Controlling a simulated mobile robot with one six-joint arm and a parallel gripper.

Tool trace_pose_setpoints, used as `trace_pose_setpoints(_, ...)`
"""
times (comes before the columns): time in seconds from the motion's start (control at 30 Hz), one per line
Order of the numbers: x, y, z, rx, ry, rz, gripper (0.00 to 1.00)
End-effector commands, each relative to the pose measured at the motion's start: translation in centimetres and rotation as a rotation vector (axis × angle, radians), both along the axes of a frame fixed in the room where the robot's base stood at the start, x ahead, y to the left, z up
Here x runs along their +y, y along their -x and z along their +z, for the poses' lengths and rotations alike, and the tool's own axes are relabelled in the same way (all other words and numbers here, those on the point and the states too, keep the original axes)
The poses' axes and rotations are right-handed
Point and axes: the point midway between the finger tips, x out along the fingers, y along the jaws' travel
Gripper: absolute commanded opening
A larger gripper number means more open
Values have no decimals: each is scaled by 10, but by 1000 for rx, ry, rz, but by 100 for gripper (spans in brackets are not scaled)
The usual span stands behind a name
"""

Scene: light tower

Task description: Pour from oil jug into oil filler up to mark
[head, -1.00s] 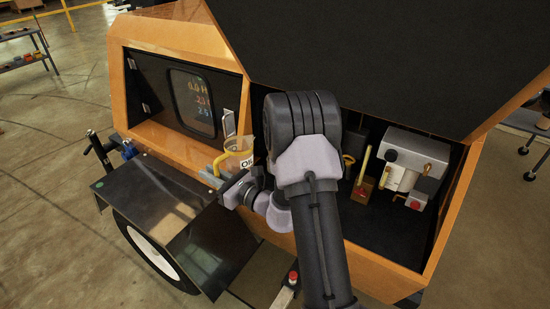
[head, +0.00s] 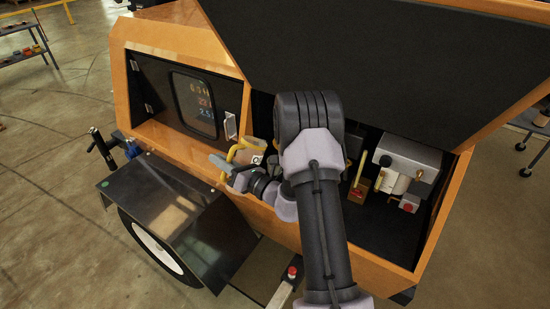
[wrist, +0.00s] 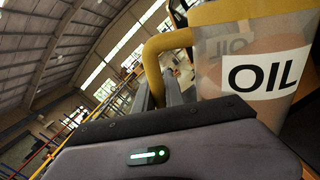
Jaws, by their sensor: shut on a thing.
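The oil jug (head: 254,145) is translucent with a yellow handle and sits at the front edge of the open bay in the head view. In the wrist view the jug (wrist: 225,48) fills the right side, with its "OIL" label showing. My gripper (head: 229,164) is shut on the jug's yellow handle (wrist: 160,45). The jug appears tilted, since the building behind leans in the wrist view. Its mouth and any oil flow cannot be made out. I cannot pick out the oil filler or its mark; my arm covers part of the bay.
A grey unit (head: 412,158) with a red button stands in the bay's right part. A brown block with a yellow lever (head: 360,187) is left of it. The raised black hood (head: 370,65) hangs above. A display panel (head: 195,103) is at the left, above a dark fender (head: 165,210).

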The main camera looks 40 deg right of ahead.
Motion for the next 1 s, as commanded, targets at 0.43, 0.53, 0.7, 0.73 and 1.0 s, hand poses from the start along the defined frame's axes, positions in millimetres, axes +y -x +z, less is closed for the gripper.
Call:
trace_pose_setpoints(0.43,-7,-1,4,6,-56,-1,0)
trace_pose_setpoints(0.53,-9,-1,5,8,-68,-1,0)
trace_pose_setpoints(0.7,-11,-2,5,11,-86,-1,0)
trace_pose_setpoints(0.73,-11,-2,5,11,-89,-1,0)
trace_pose_setpoints(1.0,-14,-2,7,15,-119,0,0)
